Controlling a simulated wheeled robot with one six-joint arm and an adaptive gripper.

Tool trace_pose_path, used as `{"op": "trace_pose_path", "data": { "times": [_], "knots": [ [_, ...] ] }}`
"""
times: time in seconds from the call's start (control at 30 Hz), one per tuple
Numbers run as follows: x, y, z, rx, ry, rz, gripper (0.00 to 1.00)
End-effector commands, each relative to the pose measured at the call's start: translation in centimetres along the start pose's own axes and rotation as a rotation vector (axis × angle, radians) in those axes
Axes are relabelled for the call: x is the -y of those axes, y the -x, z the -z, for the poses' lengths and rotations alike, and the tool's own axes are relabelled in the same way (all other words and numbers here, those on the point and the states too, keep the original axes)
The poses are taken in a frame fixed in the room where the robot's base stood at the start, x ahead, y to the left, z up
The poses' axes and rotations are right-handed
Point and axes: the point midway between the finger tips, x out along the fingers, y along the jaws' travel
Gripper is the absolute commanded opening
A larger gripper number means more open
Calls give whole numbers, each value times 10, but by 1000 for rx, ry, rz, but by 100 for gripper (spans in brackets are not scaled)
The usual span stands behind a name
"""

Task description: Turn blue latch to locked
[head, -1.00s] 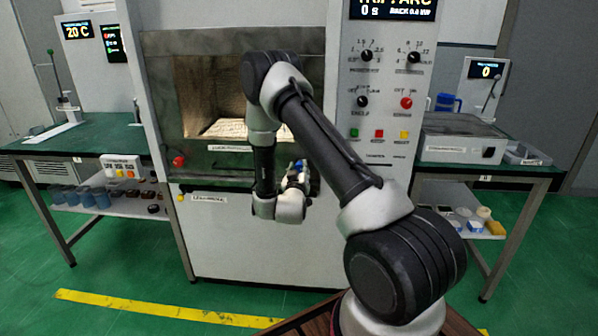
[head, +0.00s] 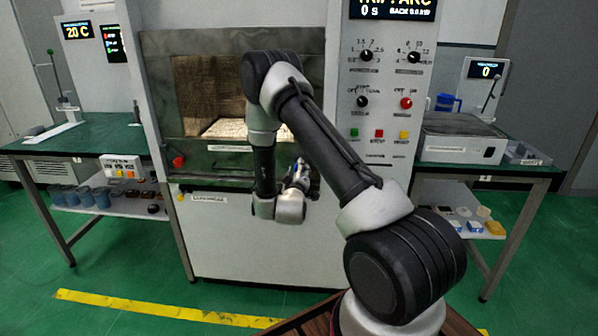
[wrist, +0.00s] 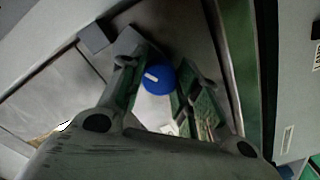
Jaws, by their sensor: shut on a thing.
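The blue latch (wrist: 158,79) shows in the wrist view as a round blue knob with a short white mark on its face. My gripper (wrist: 155,85) has its two fingers on either side of the knob and is shut on it. The white mark is tilted in the wrist view. In the head view my gripper (head: 299,174) is at the front of the microwave generator (head: 260,230), below the right part of its chamber opening. The knob is hidden there behind my gripper and arm.
The lit chamber (head: 210,95) stands open above. A red knob (head: 178,161) is to the left and a control panel (head: 385,90) to the right. Green-topped tables (head: 75,142) flank the machine. A yellow line (head: 150,309) crosses the floor.

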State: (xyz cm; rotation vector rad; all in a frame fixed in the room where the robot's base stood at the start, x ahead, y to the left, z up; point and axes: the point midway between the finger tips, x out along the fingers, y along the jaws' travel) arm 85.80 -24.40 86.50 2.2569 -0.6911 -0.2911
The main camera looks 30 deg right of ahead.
Motion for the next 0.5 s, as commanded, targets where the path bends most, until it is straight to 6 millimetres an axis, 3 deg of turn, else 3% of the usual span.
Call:
{"op": "trace_pose_path", "data": {
  "times": [0.3,0.33,0.43,0.5],
  "knots": [
    [1,1,-2,5,4,4,8],
    [1,1,-2,5,4,4,36],
    [1,1,-2,4,3,4,54],
    [1,1,-2,3,2,3,55]
  ]
}}
